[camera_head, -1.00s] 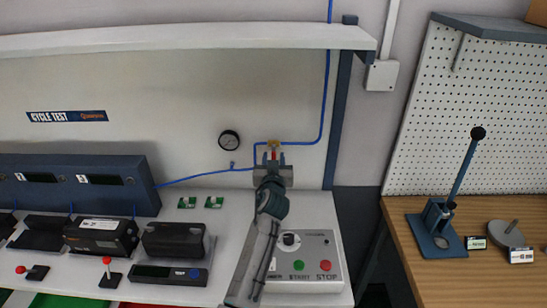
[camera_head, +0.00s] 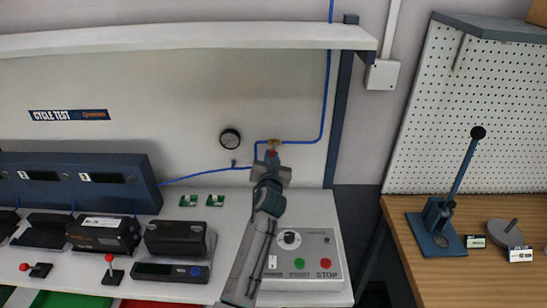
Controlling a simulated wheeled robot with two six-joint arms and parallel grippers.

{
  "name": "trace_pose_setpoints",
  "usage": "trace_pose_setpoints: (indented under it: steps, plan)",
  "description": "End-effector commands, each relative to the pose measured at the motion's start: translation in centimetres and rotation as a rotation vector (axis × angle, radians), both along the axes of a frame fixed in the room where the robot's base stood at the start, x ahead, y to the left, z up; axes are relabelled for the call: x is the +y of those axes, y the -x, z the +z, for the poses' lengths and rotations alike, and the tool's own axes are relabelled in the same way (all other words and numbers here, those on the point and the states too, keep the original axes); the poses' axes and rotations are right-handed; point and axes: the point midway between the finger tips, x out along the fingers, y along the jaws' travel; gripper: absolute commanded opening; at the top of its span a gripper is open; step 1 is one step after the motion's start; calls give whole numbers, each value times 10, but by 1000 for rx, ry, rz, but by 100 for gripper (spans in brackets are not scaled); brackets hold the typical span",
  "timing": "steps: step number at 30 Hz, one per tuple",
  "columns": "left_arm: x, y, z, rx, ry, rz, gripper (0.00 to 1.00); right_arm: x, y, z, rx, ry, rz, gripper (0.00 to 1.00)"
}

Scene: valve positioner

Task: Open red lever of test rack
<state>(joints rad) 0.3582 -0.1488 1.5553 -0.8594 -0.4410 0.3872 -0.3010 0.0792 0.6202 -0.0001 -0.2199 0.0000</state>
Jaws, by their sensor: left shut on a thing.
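The red lever (camera_head: 272,152) sits below a small brass valve (camera_head: 274,142) on the blue air line of the test rack's back wall. Only a little red shows; the rest is hidden by my gripper. My left gripper (camera_head: 271,160) reaches up from below and is shut on the red lever. My right gripper is not in view.
A round gauge (camera_head: 230,139) is on the wall left of the valve. A control box (camera_head: 300,262) with green and red buttons stands under my left arm. Two green boards (camera_head: 215,200) and black devices (camera_head: 97,234) lie to the left. A lever press (camera_head: 437,225) stands on the wooden bench.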

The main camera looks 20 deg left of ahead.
Motion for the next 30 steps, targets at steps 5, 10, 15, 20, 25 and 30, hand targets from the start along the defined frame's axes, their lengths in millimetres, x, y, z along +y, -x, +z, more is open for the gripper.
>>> trace_pose_setpoints:
  steps: [5,10,15,20,25,30]
  plan:
    - [5,1,5,44,-161,-1,0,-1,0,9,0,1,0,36]
    - [10,3,8,89,-317,-1,0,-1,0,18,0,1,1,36]
    - [14,4,12,135,-473,1,0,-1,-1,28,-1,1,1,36]
    - [17,5,17,176,-618,1,0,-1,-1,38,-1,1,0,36]
    - [20,5,22,220,-774,0,0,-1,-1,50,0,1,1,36]
    - [22,6,26,263,-923,0,0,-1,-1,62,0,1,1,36]
